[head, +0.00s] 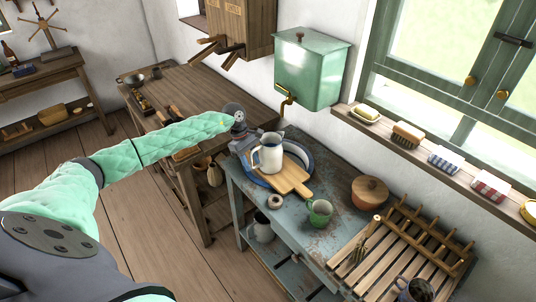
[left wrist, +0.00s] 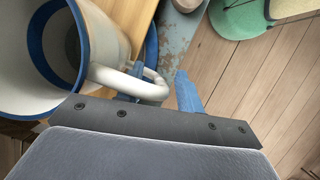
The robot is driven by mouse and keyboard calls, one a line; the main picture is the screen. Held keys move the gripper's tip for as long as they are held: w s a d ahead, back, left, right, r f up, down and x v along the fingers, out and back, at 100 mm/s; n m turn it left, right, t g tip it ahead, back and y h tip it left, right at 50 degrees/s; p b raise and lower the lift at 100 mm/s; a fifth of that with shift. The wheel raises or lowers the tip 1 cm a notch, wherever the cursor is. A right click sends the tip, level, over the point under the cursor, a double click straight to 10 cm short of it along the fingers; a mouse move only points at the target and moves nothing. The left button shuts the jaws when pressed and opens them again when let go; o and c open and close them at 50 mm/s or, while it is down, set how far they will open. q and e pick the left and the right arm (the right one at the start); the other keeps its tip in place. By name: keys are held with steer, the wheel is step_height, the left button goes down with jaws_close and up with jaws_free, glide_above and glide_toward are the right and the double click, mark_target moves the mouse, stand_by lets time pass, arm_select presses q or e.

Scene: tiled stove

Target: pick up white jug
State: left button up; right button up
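In the head view my left gripper (head: 245,143) is at the jug's left side. Whether a finger touches the handle I cannot tell. My right gripper is out of view.
The cutting board (head: 290,180) lies across the blue-rimmed basin (head: 300,153). A green water tank (head: 308,72) hangs above.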

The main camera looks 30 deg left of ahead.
arm_select(q)
steer(key=shift+f, duration=0.1)
jaws_close()
steer(key=shift+r, duration=0.2)
stand_by(0.5)
